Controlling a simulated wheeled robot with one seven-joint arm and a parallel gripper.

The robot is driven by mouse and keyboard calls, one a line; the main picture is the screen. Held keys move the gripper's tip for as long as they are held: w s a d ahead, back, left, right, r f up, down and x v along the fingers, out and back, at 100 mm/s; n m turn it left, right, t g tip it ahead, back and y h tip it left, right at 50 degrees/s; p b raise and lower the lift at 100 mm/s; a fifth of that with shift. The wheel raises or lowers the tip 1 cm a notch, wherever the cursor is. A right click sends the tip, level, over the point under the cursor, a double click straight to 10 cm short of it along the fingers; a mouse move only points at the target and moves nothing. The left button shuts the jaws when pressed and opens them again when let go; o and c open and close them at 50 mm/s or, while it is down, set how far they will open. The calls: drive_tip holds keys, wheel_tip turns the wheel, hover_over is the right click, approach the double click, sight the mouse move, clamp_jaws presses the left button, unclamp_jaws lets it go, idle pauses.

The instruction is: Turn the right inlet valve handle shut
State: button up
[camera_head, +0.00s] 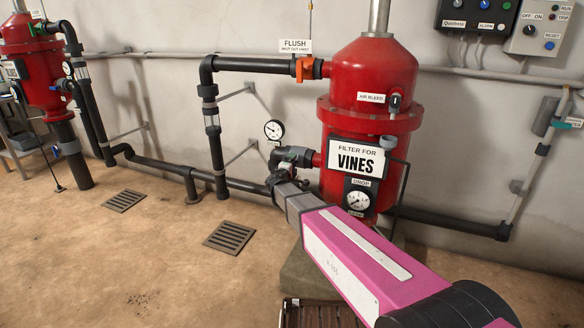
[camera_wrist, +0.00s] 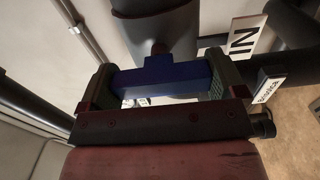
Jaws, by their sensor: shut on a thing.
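The right inlet valve handle is a blue bar (camera_wrist: 178,78) on a short stem in the wrist view. It lies across the picture, between the two fingers of my gripper (camera_wrist: 155,84), which is shut on it. A dark grey pipe body (camera_wrist: 155,30) is just beyond the stem. In the head view my gripper (camera_head: 280,182) is at the inlet pipe, left of the red filter (camera_head: 368,85) marked "VINES". There my gripper hides the handle. I cannot tell from these views whether the valve is open or shut.
A pressure gauge (camera_head: 274,130) stands just above my gripper. The orange flush valve (camera_head: 304,69) is higher up. Black pipes (camera_head: 216,150) run to the left. A second red filter (camera_head: 38,75) stands at far left. Floor grates (camera_head: 229,237) lie in open floor.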

drive_tip(key=o, duration=0.6)
drive_tip(key=shift+o, duration=0.2)
drive_tip(key=v, duration=1)
drive_tip(key=shift+s, duration=0.4)
drive_tip(key=shift+s+a, duration=0.1)
drive_tip(key=shift+a, duration=0.05)
